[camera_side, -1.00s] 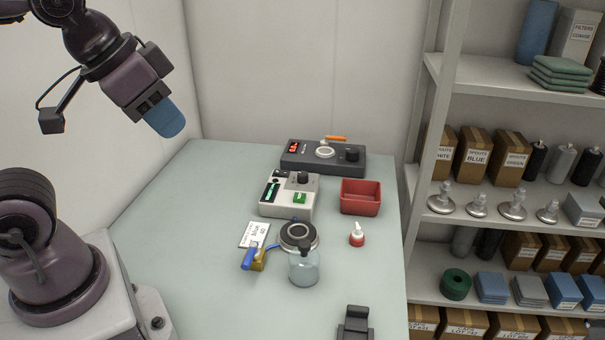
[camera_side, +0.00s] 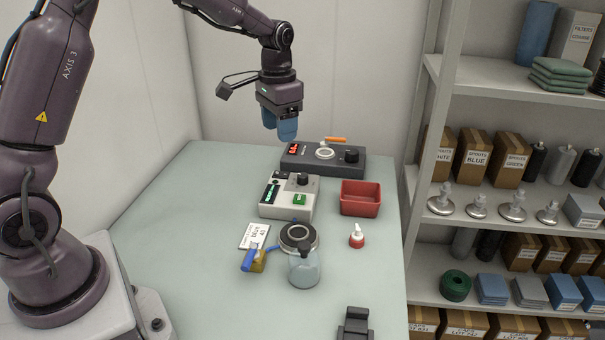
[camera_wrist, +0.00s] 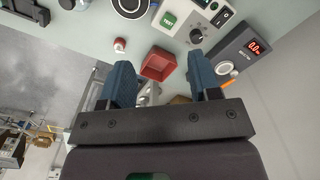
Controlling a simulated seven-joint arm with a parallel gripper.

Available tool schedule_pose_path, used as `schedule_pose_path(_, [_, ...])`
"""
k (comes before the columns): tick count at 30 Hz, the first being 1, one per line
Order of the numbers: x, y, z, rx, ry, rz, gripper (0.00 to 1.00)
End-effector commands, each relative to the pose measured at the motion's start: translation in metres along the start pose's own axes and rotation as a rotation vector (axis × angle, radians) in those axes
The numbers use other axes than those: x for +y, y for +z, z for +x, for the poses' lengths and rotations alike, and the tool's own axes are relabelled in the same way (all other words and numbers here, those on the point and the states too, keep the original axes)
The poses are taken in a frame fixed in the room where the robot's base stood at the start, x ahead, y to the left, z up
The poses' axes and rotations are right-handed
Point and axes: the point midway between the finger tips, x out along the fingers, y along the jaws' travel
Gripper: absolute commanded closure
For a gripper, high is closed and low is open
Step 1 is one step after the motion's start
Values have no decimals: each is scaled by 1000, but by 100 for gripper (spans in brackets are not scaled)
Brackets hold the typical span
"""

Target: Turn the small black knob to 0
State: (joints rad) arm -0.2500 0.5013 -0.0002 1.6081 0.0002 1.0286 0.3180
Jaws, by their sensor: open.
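Two black knobs are in the side view. One (camera_side: 303,179) is on the pale instrument box (camera_side: 273,206), which has a green button; it also shows in the wrist view (camera_wrist: 196,36). The other (camera_side: 352,155) is on the right end of the dark box (camera_side: 300,165) with a red display. I cannot read either knob's setting. My gripper (camera_side: 278,133) points down, open and empty, its blue fingers above the back of the table near the dark box. It touches neither knob. In the wrist view the red display (camera_wrist: 255,47) seems to read 0.0.
A red bin (camera_side: 360,197) stands right of the pale box. In front are a round black-rimmed device (camera_side: 299,237), a clear bottle (camera_side: 304,270), a blue-handled brass piece (camera_side: 257,262) and a red-and-white cap (camera_side: 357,236). Shelves (camera_side: 500,195) stand at right. The table's left side is clear.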

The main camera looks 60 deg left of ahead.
Motion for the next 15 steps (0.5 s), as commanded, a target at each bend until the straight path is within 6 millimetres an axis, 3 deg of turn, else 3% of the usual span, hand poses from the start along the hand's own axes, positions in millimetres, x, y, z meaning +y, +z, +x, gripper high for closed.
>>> schedule_pose_path(3, [-28, -32, 41, -40, 16, 80, 43])
schedule_pose_path(8, [-57, -66, 81, -52, 28, 226, 43])
schedule_pose_path(11, [-67, -84, 83, -31, 19, 326, 43])
schedule_pose_path(15, [-72, -99, 59, 8, -6, 461, 43])
